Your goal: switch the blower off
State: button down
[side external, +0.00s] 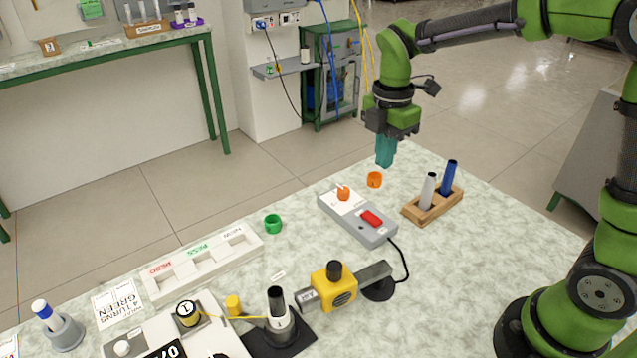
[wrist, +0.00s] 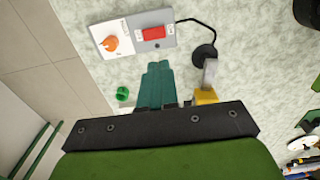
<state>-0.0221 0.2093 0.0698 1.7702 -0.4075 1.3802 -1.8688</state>
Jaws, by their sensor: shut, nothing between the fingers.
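A grey control box (side external: 345,222) lies on the marbled table, with an orange knob (side external: 343,194) and a red rocker switch (side external: 371,219) on its top. In the wrist view the red switch (wrist: 153,33) and the orange knob (wrist: 111,41) lie beyond my fingertips. I cannot tell which way the rocker is tipped. A black cable joins the box to the yellow blower (side external: 334,287), whose grey barrel stands on a black round base. My gripper (side external: 385,163) has teal fingers, shut and empty, pointing down above the table behind the box, touching nothing.
A wooden rack (side external: 420,216) holds a white and a blue rod on the right. A white slotted tray (side external: 202,262) lies at front left.

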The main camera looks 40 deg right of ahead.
aim_at(376, 220)
notch_tip(376, 220, down, 14)
jog(key=shift+f, duration=0.1)
dwell(0.5)
jog(key=shift+s, duration=0.1)
jog(key=shift+s+f, duration=0.1)
jog(key=shift+f, duration=0.2)
dwell(0.3)
